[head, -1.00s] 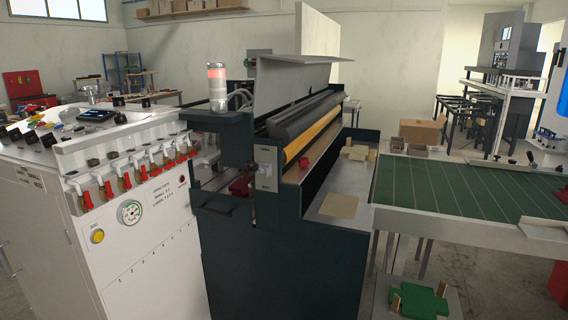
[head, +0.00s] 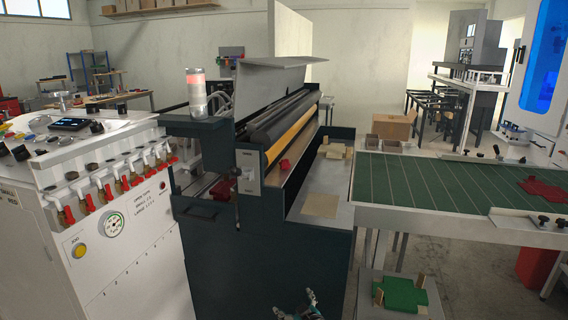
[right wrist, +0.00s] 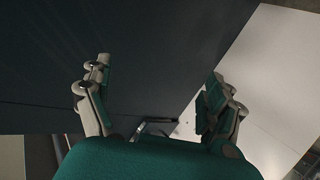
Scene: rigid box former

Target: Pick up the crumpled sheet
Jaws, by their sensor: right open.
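A small red crumpled lump (head: 285,165), which looks like the crumpled sheet, lies inside the dark machine (head: 310,245), beside the yellow strip below its black roller. Another red piece (head: 222,188) shows in the machine's opening at its left end; I cannot tell its shape. My right gripper (head: 308,303) is at the bottom edge of the head view, in front of the machine and well below both red pieces. In the right wrist view its fingers (right wrist: 160,75) are spread and empty before a dark panel. My left gripper is not in view.
A white control cabinet (head: 135,270) with red-handled valves stands left. A green belt table (head: 440,185) with a flat red cut sheet (head: 543,188) is at right. A tan square sheet (head: 320,206) lies on the machine's side shelf. A low stand holds a green blank (head: 400,293).

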